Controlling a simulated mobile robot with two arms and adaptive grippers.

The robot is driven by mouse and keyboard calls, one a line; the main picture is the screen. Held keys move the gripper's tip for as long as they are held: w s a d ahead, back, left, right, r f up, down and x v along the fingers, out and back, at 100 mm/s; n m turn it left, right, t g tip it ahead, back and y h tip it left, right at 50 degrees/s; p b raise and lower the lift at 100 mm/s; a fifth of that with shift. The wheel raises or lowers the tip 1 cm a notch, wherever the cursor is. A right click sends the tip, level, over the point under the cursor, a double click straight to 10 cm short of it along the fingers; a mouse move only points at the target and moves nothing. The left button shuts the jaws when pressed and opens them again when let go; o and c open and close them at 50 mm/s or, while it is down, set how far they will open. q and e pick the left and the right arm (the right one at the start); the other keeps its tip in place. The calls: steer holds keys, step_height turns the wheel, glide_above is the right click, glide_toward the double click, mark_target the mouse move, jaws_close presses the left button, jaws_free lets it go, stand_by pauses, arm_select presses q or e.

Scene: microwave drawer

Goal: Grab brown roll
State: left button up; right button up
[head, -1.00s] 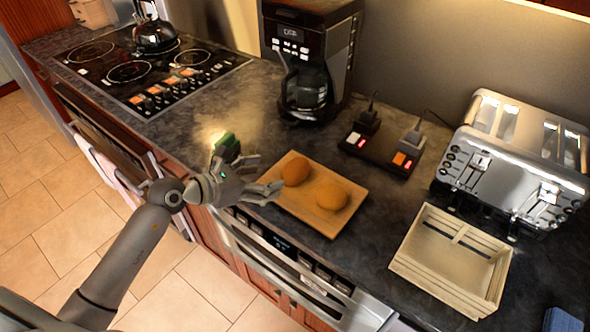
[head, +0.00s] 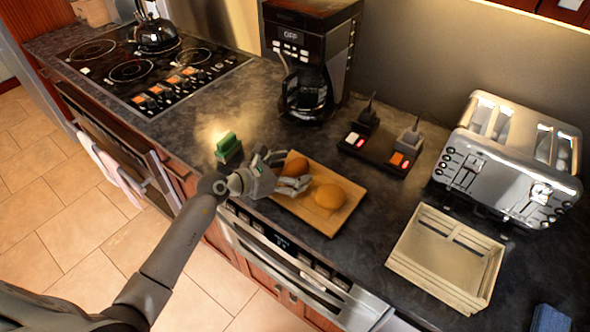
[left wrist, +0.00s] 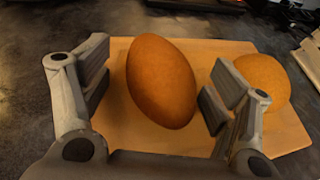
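Two rolls lie on a wooden board on the dark counter (head: 370,235). The darker brown roll (head: 295,162) is at the board's back left, partly hidden by my gripper in the head view. In the left wrist view this brown roll (left wrist: 162,82) lies between the fingers, with visible gaps on both sides. The lighter roll (head: 330,196) is to its right; it also shows beyond the right finger in the left wrist view (left wrist: 263,80). The wooden board (head: 318,220) also shows in the left wrist view (left wrist: 120,135). My left gripper (head: 290,172) is open around the brown roll. My right gripper is not in view.
A green sponge-like item (head: 228,147) stands left of my gripper. A coffee maker (head: 310,60) is behind. A power strip (head: 380,150), a toaster (head: 510,165) and an empty wooden crate (head: 445,260) stand to the right. The stove (head: 150,72) is at the left.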

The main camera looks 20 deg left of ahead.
arm_select(q)
steer(key=shift+s+f, duration=0.15)
steer(key=shift+f, duration=0.25)
steer(key=shift+c, duration=0.2)
